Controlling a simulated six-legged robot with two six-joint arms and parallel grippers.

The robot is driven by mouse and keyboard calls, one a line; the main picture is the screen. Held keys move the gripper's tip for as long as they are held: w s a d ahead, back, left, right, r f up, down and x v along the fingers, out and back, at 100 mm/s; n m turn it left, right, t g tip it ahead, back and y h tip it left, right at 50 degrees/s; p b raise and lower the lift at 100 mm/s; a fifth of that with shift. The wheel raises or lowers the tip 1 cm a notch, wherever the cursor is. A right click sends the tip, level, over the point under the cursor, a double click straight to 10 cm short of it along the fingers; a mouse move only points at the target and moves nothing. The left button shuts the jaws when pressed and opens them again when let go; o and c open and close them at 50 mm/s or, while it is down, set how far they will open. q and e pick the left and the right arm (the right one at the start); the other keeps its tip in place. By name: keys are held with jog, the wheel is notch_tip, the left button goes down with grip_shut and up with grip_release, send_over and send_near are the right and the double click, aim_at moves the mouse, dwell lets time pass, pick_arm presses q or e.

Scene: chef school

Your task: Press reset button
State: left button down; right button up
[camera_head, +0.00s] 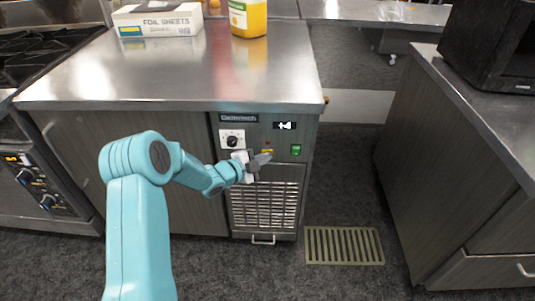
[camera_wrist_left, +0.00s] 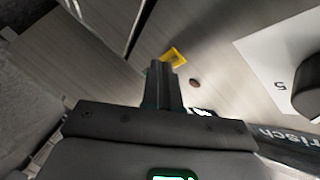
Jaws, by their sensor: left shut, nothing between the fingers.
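The control panel (camera_head: 273,136) is on the front of the steel-topped counter unit. A small yellow piece (camera_head: 267,152) sits between dial and switch. In the left wrist view I see this yellow square (camera_wrist_left: 178,52) and a small dark red round button (camera_wrist_left: 195,83); no reset label is readable. My left gripper (camera_head: 268,158) is shut and empty, its tips (camera_wrist_left: 162,66) just by the yellow piece; contact cannot be told. My right gripper is not in view.
Below the panel are a vent grille (camera_head: 264,205) and a small handle (camera_head: 263,240). A foil sheets box (camera_head: 158,20) and a yellow container (camera_head: 248,18) stand on the counter. A floor grate (camera_head: 344,246) lies to the right. Open floor separates another counter (camera_head: 450,160).

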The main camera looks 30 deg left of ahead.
pick_arm(q)
jog(key=shift+s, duration=0.1)
jog(key=shift+s+d+b, duration=0.4)
jog(key=shift+s, duration=0.2)
jog(key=s+d, duration=0.1)
jog(key=s+b, duration=0.1)
jog(key=s, duration=0.1)
jog(key=s+d+b, duration=0.1)
jog(key=shift+s+d, duration=0.15)
jog(key=shift+d, duration=0.15)
dwell(0.9)
